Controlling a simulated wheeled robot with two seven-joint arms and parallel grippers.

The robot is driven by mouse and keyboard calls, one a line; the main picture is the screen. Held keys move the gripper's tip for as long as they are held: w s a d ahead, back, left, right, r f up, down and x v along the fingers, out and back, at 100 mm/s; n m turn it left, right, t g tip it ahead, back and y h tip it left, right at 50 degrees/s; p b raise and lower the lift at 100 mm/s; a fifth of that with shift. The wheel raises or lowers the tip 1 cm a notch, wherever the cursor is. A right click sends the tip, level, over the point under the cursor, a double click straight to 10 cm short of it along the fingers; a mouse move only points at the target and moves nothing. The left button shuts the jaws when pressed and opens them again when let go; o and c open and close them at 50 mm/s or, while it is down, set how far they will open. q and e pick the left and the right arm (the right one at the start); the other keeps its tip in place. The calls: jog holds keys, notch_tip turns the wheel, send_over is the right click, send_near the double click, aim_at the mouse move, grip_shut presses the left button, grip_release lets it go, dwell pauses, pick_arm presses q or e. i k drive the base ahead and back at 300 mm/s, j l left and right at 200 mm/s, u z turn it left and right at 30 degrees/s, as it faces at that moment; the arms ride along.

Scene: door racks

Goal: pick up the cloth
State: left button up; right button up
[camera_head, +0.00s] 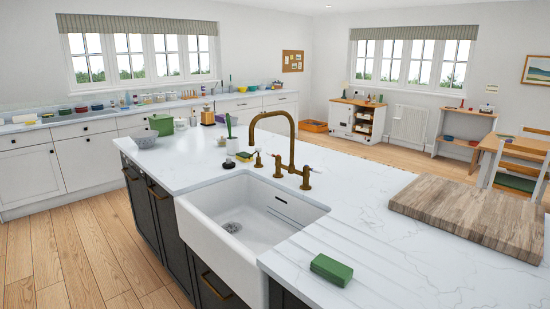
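A small dark green rectangular item (331,269) lies flat on the white marble counter, to the right of the sink and close to the front edge. It looks like a folded cloth or a sponge-like block; I cannot tell which. No other clear cloth shows. Nothing touches or covers it. Neither my left nor my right gripper is in the view.
A white sink (240,220) with a brass tap (291,145) is set into the island left of the green item. A thick wooden board (470,212) lies to the right. Counter around the green item is clear.

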aim_at(339, 274)
jog(key=i+j, duration=0.1)
jog(key=j, duration=0.15)
jog(key=z, duration=0.4)
jog(key=i+j+z, duration=0.55)
jog(key=j, duration=0.15)
jog(key=j+z, duration=0.3)
jog(key=i+j, duration=0.1)
jog(key=j, duration=0.25)
jog(key=i+j, duration=0.15)
jog(key=j, duration=0.25)
jog(key=i+j, duration=0.1)
jog(key=j, duration=0.25)
jog(key=i+j+z, duration=0.1)
jog(key=j, duration=0.3)
